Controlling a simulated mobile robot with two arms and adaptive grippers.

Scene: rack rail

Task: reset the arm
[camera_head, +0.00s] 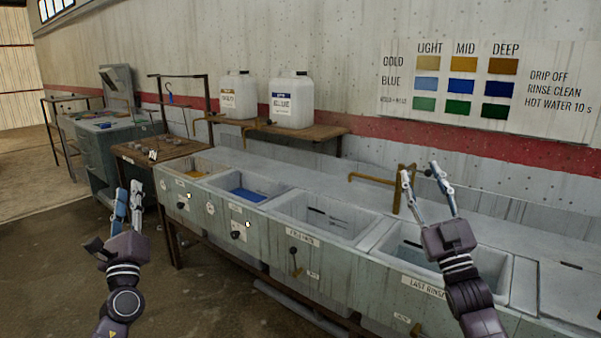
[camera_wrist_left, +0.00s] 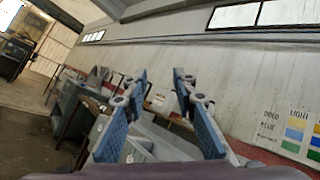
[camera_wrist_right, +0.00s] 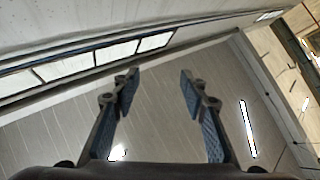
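My left gripper (camera_head: 129,207) is raised at the left of the head view, in front of the row of basins. Its fingers stand apart with nothing between them in the left wrist view (camera_wrist_left: 166,88). My right gripper (camera_head: 427,180) is raised at the right of the head view, in front of the last rinse basin (camera_head: 408,262). Its fingers are spread and empty, and the right wrist view (camera_wrist_right: 160,85) shows only wall and ceiling between them.
A row of basins runs along the wall, one with yellow liquid (camera_head: 190,170) and one with blue (camera_head: 246,194). A brass tap (camera_head: 372,180) stands behind them. Two white jugs (camera_head: 291,102) stand on a wooden shelf (camera_head: 322,132). Floor at the lower left is clear.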

